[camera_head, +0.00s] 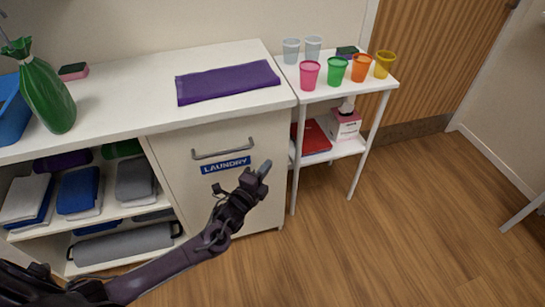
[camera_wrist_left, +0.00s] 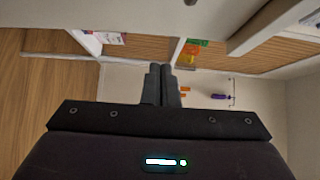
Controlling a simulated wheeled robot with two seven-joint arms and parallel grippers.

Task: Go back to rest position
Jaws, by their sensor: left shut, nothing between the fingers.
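My left gripper (camera_head: 261,170) is held in front of the white cabinet's laundry drawer (camera_head: 225,155), pointing up and to the right. It is shut with nothing in it. In the left wrist view its two fingers (camera_wrist_left: 161,70) lie close together. The arm comes in from the lower left of the head view. I cannot tell whether the gripper touches the drawer front. My right gripper shows in neither view.
Folded towels (camera_head: 78,190) fill the open shelves at left. A small white table (camera_head: 340,92) with several cups stands right. Wooden floor (camera_head: 430,230) is clear at lower right.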

